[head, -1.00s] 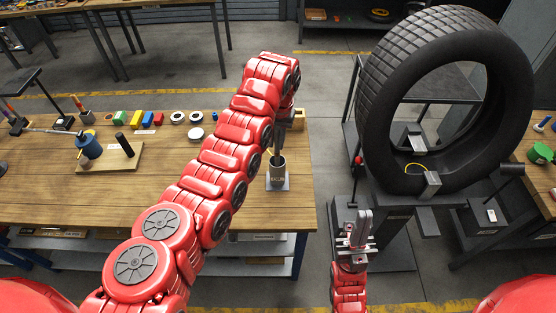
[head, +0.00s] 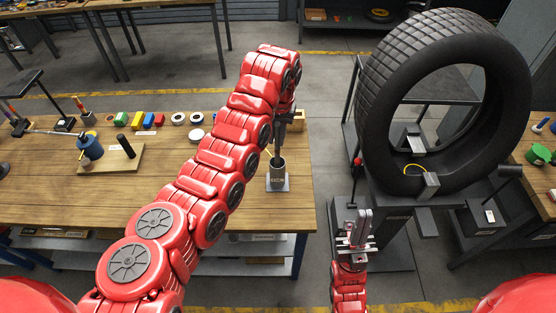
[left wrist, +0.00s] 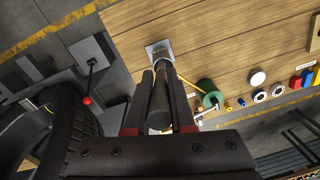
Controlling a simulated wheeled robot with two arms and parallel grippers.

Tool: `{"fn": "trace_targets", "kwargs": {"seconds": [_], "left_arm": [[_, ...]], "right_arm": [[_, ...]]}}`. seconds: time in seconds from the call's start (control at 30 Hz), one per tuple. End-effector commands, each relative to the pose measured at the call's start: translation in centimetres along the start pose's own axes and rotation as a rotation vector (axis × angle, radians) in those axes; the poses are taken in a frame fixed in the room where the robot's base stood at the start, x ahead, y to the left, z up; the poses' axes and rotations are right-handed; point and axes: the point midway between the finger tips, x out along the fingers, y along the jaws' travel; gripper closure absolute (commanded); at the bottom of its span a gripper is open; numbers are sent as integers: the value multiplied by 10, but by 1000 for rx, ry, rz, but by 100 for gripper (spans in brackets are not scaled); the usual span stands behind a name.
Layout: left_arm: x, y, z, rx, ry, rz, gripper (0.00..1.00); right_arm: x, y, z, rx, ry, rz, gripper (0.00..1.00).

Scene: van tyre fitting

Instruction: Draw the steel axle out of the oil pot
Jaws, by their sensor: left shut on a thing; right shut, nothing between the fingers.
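The dark steel axle (head: 277,148) stands upright in the head view. Its lower end meets the mouth of the grey oil pot (head: 277,181), so I cannot tell how much is still inside. The pot sits on a pale plate near the table's right edge. My left gripper (head: 281,127) is above the pot, shut on the axle's upper part. In the left wrist view the axle (left wrist: 159,105) lies between both fingers, pointing at the pot (left wrist: 161,54). My right gripper (head: 355,222) is shut and empty, right of the table.
A large tyre (head: 445,100) on a dark stand fills the right side. A blue pot (head: 89,147) and a dark peg stand on a wooden board (head: 115,158) at the left. Coloured blocks and rings line the table's back. The wooden table (head: 130,205) is bare in front.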

Motion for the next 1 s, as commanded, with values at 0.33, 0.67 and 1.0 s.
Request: {"fn": "trace_targets", "kwargs": {"seconds": [0.33,0.67,1.0], "left_arm": [[-20,-1,3,-1,5,2,100],[-29,0,6,0,1,0,100],[-33,-1,6,-1,3,-1,100]], "right_arm": [[7,0,-1,0,0,0,100],[7,0,-1,0,0,0,100],[6,0,-1,0,0,0,100]]}}
